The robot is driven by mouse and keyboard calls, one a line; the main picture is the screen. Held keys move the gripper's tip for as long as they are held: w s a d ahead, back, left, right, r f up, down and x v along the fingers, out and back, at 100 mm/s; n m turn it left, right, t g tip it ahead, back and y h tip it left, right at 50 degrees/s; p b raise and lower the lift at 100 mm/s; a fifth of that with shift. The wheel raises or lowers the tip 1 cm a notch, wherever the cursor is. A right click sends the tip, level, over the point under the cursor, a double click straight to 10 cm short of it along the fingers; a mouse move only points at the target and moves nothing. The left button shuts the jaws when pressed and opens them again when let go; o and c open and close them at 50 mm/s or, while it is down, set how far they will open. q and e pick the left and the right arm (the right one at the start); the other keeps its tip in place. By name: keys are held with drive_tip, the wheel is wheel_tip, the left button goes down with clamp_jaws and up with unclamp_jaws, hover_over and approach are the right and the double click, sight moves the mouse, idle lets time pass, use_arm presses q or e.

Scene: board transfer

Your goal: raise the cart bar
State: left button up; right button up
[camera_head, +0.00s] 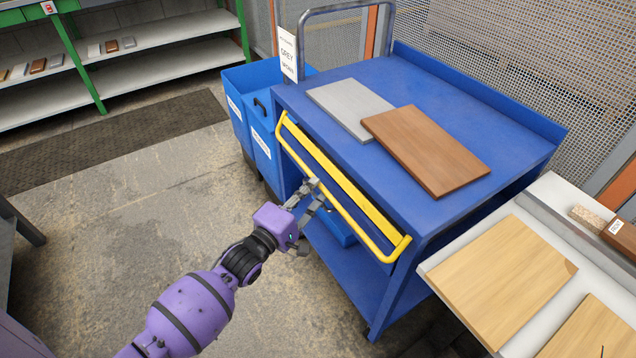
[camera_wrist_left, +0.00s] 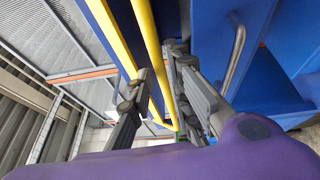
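The cart bar is a yellow bar (camera_head: 345,213) along the near side of the blue cart (camera_head: 440,213), bent in at both ends. It sits low, below the cart top's edge, and slants across the head view. My left gripper (camera_head: 317,190) is at the bar's middle stretch. In the left wrist view the yellow bar (camera_wrist_left: 151,45) runs between the two fingers of my left gripper (camera_wrist_left: 160,62). The fingertips are apart, close to either side of the bar. I cannot tell whether they press on it. My right gripper is not in view.
A grey board (camera_head: 345,103) and a brown board (camera_head: 425,150) lie on the cart top. Blue bins (camera_head: 262,140) stand at its far left end. A pale table with wooden boards (camera_head: 500,275) stands close at right.

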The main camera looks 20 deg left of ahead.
use_arm(q)
drive_tip(key=shift+x, duration=1.55)
drive_tip(key=shift+c, duration=0.5)
clamp_jaws()
